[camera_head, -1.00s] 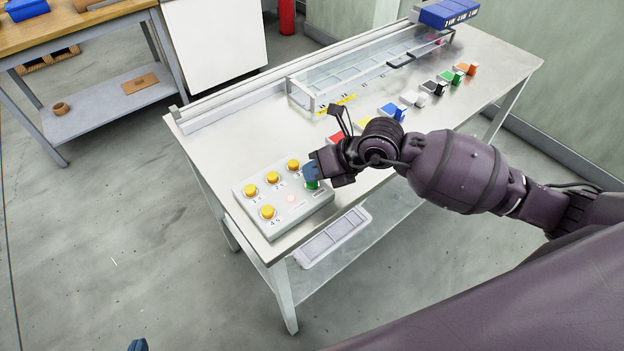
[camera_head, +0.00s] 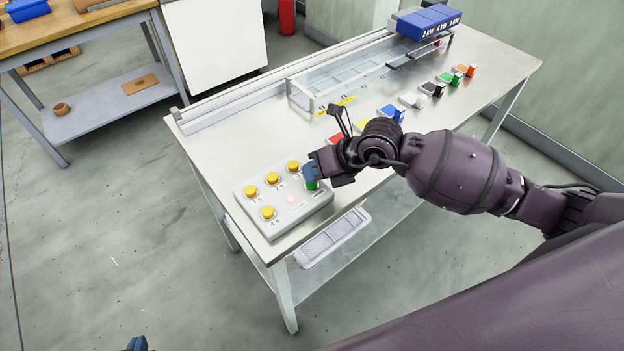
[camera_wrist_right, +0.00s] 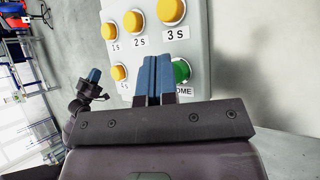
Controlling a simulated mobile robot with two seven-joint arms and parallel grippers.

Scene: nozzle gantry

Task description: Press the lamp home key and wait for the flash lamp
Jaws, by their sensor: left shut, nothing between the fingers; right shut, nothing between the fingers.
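A grey key box (camera_head: 255,208) sits on the near left corner of the steel table. It carries several yellow keys and one green key (camera_head: 312,185), the home key, whose label ends in "OME" in the right wrist view (camera_wrist_right: 182,71). A small pale pinkish lamp (camera_head: 291,200) is on the box's top. My right gripper (camera_head: 310,171) is shut and empty, its blue fingertips right at the green key and partly hiding it. I cannot tell whether they touch it. My left gripper (camera_head: 137,344) barely shows at the bottom edge; it is shut, away from the table.
A blue carriage (camera_head: 428,20) with white lettering stands over the far end of a clear-walled trough (camera_head: 350,75). Several coloured blocks, including a blue one (camera_head: 392,112), line the table's front. A white tray (camera_head: 333,237) is on the lower shelf. A wooden bench (camera_head: 75,30) stands back left.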

